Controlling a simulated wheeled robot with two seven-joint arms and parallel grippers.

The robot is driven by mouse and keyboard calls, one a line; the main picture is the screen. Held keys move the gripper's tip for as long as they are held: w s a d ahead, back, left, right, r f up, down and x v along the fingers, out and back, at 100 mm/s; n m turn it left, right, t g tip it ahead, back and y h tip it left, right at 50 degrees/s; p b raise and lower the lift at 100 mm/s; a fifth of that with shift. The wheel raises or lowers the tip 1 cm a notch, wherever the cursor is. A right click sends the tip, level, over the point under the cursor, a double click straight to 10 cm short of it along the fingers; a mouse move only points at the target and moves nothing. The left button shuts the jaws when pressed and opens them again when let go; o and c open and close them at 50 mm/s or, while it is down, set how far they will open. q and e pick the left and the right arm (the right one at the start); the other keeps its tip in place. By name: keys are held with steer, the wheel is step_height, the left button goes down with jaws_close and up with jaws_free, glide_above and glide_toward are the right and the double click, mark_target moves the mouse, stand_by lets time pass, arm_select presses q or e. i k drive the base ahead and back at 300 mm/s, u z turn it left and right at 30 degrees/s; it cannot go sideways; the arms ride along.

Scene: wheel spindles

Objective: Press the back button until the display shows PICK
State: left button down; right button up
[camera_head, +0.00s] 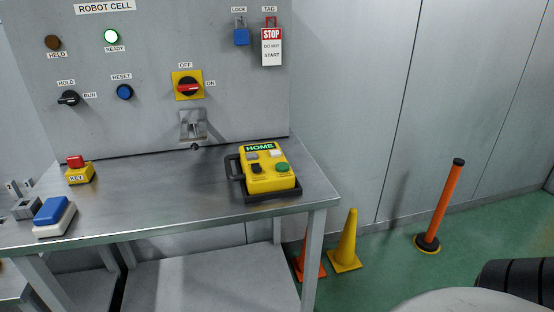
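A yellow teach pendant (268,180) with a black handle and base lies on the right end of the steel bench. Its display (260,147) reads HOME. Below the display are a grey button (252,155), a white button (276,154), a black knob or button (257,169) and a green button (282,168). Their small labels are too small to read, so I cannot tell which is the back button. Neither of my grippers is in view, and nothing touches the pendant.
The ROBOT CELL panel (150,100) stands behind. Cones (345,245) and an orange post (444,200) stand right. The bench middle is clear.

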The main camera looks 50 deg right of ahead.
mark_target(251, 156)
steer(key=z, duration=1.6)
